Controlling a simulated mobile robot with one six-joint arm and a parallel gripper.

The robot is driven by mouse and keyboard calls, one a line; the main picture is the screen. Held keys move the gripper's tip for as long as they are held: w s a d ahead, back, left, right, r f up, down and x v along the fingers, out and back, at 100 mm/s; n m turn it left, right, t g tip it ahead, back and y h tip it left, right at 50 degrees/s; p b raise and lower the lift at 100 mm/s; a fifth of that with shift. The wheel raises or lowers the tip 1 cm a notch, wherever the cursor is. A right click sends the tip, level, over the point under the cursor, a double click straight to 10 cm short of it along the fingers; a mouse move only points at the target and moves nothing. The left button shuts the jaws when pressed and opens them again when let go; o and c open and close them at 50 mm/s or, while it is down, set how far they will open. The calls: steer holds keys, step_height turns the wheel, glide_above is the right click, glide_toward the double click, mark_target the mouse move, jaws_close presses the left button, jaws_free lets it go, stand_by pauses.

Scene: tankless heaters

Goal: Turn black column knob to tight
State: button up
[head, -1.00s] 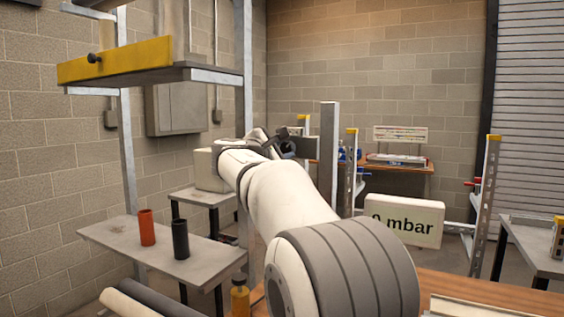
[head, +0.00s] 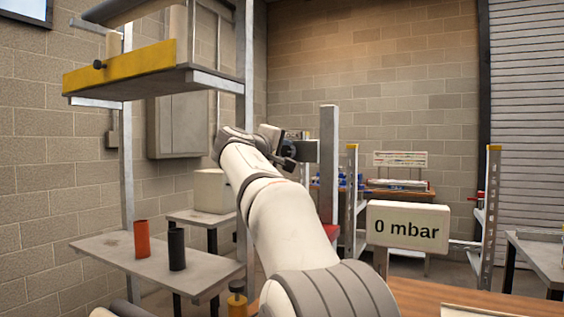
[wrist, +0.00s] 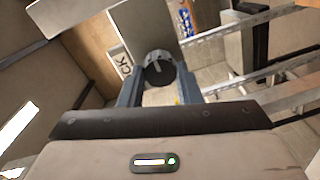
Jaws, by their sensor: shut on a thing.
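The black column knob (wrist: 158,68) shows in the wrist view as a round dark knob with a light bar across its face. It sits in front of a grey plate (wrist: 148,22). My gripper (wrist: 158,82) is shut on the knob, with one dark finger on each side of it. In the head view the grey column (head: 329,160) stands upright beside my gripper (head: 286,150). The knob is hard to make out there among the dark parts at my arm's end.
A sign (head: 408,228) reading "0 mbar" stands right of the column. A red cylinder (head: 142,239) and a black cylinder (head: 177,249) stand on a grey shelf (head: 105,250) at left. A yellow-edged shelf (head: 118,74) hangs above. A wooden table edge (head: 450,300) is at front right.

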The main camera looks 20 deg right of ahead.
steer(key=shift+f+m+b, duration=0.15)
steer(key=shift+m+b, duration=1.15)
steer(key=shift+m, duration=0.9)
steer(key=o, duration=1)
steer(key=shift+s, duration=0.1)
steer(key=v, duration=0.7)
steer(key=shift+s+a+b, duration=0.2)
steer(key=shift+s+b, duration=0.05)
steer(key=shift+b, duration=0.1)
steer(key=shift+a, duration=0.1)
